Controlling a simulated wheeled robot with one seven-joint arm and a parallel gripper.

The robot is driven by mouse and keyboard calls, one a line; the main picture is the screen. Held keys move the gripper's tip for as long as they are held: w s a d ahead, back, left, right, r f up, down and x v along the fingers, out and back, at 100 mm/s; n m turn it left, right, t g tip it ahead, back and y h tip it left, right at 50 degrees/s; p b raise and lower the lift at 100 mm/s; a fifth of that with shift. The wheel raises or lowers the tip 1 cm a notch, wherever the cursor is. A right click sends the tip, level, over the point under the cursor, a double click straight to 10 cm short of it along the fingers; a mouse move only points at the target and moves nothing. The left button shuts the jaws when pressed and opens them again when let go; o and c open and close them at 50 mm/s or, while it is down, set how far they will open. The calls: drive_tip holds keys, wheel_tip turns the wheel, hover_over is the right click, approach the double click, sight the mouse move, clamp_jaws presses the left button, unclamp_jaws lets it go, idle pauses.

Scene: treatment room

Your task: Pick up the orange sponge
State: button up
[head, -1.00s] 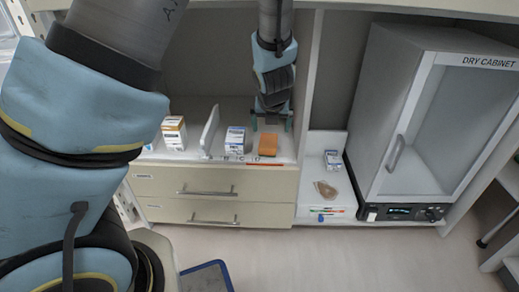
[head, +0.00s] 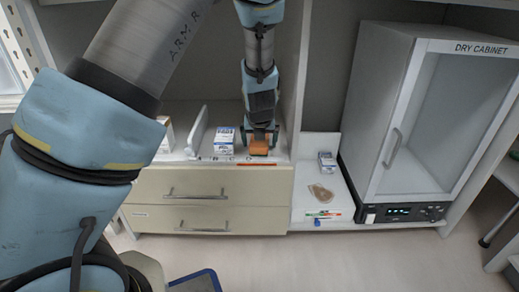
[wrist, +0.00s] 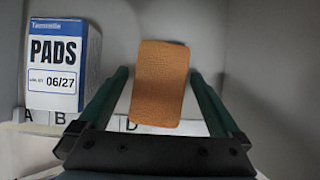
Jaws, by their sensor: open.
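The orange sponge (head: 259,147) lies on the white shelf above the drawers, by the shelf's front edge. In the wrist view the sponge (wrist: 160,82) shows between the two green fingers of my gripper (wrist: 160,85), with a gap on each side. In the head view my gripper (head: 260,132) points down at the sponge, its fingers apart and on either side of it. The gripper is open and holds nothing. The sponge's far part is partly hidden by the gripper in the head view.
A blue and white PADS box (wrist: 62,65) stands left of the sponge; it also shows in the head view (head: 224,139). A white upright divider (head: 197,131) stands farther left. The dry cabinet (head: 430,120) is at the right, beyond a lower shelf (head: 330,176) with small items.

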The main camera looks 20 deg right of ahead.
drive_tip(key=c, duration=1.3)
drive_tip(key=shift+o, duration=0.2)
wheel_tip(320, 180, up, 10)
drive_tip(key=p, duration=0.6)
drive_tip(key=o, duration=0.7)
drive_tip(key=c, duration=0.6)
drive_tip(key=shift+s, duration=0.1)
